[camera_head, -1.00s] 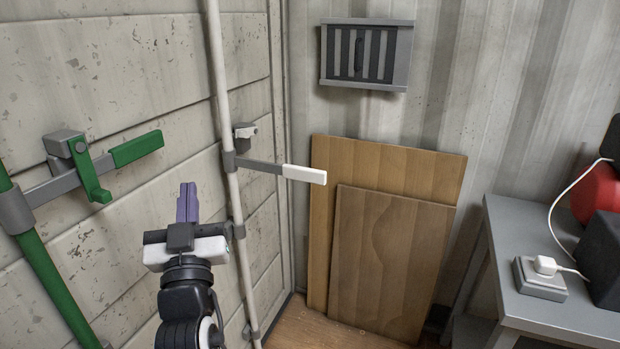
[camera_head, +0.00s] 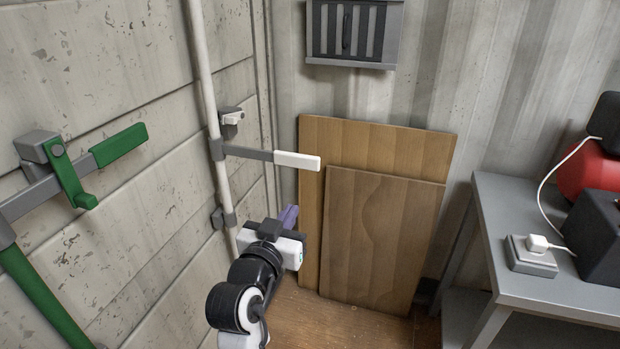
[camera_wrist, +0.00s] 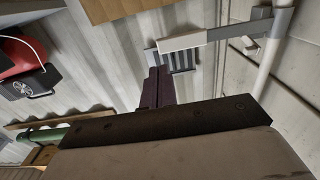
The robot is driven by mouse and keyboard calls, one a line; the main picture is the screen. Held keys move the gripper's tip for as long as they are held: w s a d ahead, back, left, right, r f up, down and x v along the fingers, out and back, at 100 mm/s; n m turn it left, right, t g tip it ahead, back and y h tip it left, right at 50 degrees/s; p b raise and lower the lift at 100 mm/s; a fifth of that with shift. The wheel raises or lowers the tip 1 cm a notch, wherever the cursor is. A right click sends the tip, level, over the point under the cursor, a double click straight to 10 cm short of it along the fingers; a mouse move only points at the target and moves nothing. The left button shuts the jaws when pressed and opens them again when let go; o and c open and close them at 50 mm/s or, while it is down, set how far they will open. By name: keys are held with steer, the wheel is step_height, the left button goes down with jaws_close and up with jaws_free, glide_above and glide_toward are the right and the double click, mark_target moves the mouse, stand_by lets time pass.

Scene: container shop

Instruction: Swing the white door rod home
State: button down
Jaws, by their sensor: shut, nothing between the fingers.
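The white door rod (camera_head: 207,75) stands upright along the pale door at left. Its grey handle arm with a white grip (camera_head: 297,161) sticks out to the right, away from the door. A grey catch with a small white latch (camera_head: 231,117) sits on the door just above the arm, apart from the grip. My gripper (camera_head: 289,214) is shut and empty, below the white grip and right of the rod. In the wrist view the purple fingers (camera_wrist: 158,88) are together, and the white grip (camera_wrist: 190,39) and rod (camera_wrist: 269,62) show beyond them, with no contact visible.
A green rod (camera_head: 45,300) with a green handle (camera_head: 118,145) and its catch is on the door at left. Two wooden boards (camera_head: 385,240) lean on the corrugated wall behind my gripper. A grey table (camera_head: 500,225) with a socket box stands at right.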

mark_target(314, 171)
steer(key=p+x, duration=0.3)
steer(key=x, duration=0.9)
steer(key=shift+w+r, duration=0.1)
steer(key=shift+w, duration=0.05)
steer(key=shift+w+d+p, duration=0.2)
steer(key=shift+w+p, duration=0.2)
steer(key=shift+w, duration=0.2)
steer(key=shift+w, duration=0.1)
